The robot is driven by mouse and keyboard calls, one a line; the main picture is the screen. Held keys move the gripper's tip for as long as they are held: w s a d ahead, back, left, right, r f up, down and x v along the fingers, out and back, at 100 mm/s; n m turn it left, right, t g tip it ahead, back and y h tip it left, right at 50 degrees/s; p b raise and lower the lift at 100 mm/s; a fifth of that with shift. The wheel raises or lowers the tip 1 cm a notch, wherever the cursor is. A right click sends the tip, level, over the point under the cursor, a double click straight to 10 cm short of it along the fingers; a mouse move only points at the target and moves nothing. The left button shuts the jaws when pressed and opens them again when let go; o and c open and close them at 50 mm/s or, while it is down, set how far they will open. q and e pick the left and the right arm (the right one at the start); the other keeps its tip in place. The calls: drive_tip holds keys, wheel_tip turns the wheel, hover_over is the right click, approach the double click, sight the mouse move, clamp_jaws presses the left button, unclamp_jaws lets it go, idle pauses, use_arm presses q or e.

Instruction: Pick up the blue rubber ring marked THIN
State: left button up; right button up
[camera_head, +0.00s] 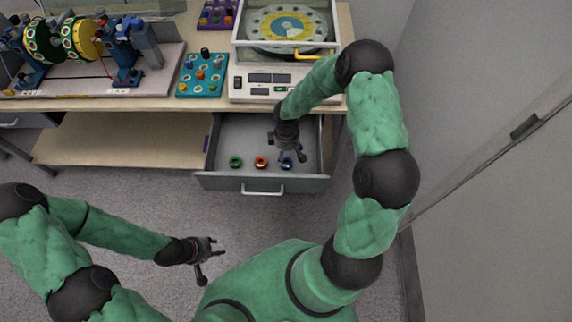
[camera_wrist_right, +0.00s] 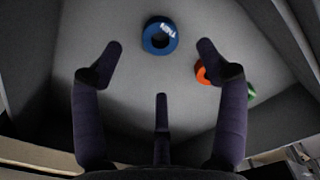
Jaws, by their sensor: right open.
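The blue rubber ring (camera_head: 286,162) lies on the floor of the open drawer, at the right of a row of three rings. In the right wrist view the blue ring (camera_wrist_right: 160,36) shows white lettering on its top that seems to read THIN. My right gripper (camera_head: 291,154) is over the drawer, just above the blue ring, partly covering it in the head view. In the right wrist view my right gripper (camera_wrist_right: 158,75) has its fingers spread and empty, with the ring beyond the fingertips. My left gripper (camera_head: 208,255) is low at the left, away from the drawer, with its fingers apart.
An orange ring (camera_head: 261,162) and a green ring (camera_head: 235,162) lie left of the blue one. The drawer front (camera_head: 262,184) and side walls surround them. Above is the bench with a calibration machine (camera_head: 284,84), a teal peg board (camera_head: 202,76) and a rotor rig (camera_head: 80,45).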

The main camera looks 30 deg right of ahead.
sight(286, 162)
wheel_tip(286, 162, down, 7)
drive_tip(key=shift+w+b, duration=0.1)
drive_tip(key=shift+b, duration=1.15)
drive_tip(key=c, duration=1.1)
